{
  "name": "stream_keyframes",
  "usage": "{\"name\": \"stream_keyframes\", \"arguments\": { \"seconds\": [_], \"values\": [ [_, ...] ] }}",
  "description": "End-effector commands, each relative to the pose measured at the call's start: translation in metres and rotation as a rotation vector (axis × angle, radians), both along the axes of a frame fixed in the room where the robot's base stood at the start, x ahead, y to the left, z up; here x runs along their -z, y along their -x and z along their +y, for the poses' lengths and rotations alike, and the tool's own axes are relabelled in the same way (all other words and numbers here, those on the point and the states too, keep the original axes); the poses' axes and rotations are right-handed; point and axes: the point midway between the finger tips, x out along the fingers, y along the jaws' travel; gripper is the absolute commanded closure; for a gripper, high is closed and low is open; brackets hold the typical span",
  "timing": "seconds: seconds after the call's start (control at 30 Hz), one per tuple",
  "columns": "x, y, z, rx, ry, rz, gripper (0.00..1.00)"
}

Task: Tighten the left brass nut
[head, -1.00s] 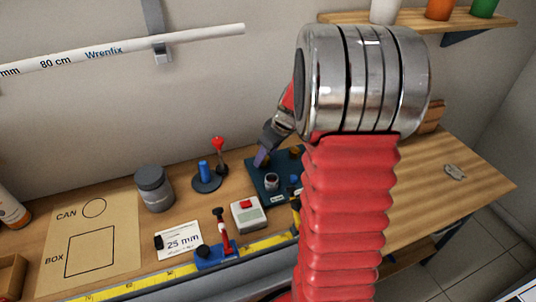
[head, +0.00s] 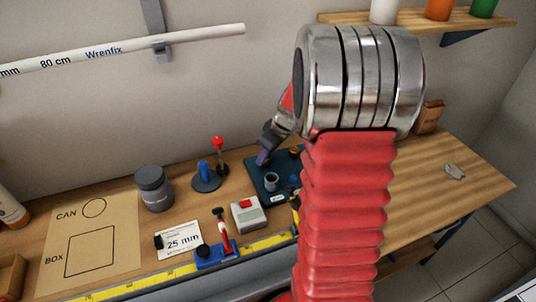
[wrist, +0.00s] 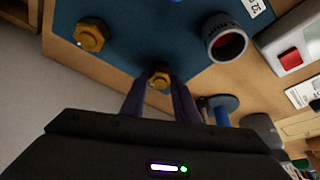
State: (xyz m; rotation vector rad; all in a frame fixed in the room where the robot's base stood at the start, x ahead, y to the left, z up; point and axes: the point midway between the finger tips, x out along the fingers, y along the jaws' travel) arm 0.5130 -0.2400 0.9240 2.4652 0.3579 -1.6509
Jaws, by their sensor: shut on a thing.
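The left brass nut (wrist: 159,79) sits on the dark teal board (wrist: 130,15) in the wrist view, between the tips of my gripper (wrist: 158,84). My gripper is shut on it, and the fingers hide part of its sides. A second brass nut (wrist: 91,35) is on the same board, clear of the fingers. In the head view my gripper (head: 263,159) reaches down to the back left of the board (head: 262,194). The left nut is hidden there by the fingers.
A grey cup-like fitting (wrist: 224,38) stands on the board near the nuts. Left of the board are a blue peg on a round base (head: 203,178), a red-topped lever (head: 219,152) and a grey can (head: 153,188). A box with a red button (head: 248,214) is in front.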

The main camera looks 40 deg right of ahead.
Motion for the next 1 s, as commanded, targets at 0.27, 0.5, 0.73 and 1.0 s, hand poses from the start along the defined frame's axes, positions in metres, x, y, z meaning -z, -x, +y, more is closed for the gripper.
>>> {"name": "stream_keyframes", "arguments": {
  "seconds": [0.27,0.5,0.73,1.0],
  "values": [
    [-0.001,-0.001,0.000,0.022,0.010,-0.005,0.95],
    [-0.002,-0.002,0.001,0.086,0.010,-0.008,0.95],
    [-0.003,-0.003,0.003,0.197,0.009,-0.009,0.95],
    [-0.003,-0.003,0.003,0.350,0.008,-0.010,0.95]
  ]
}}
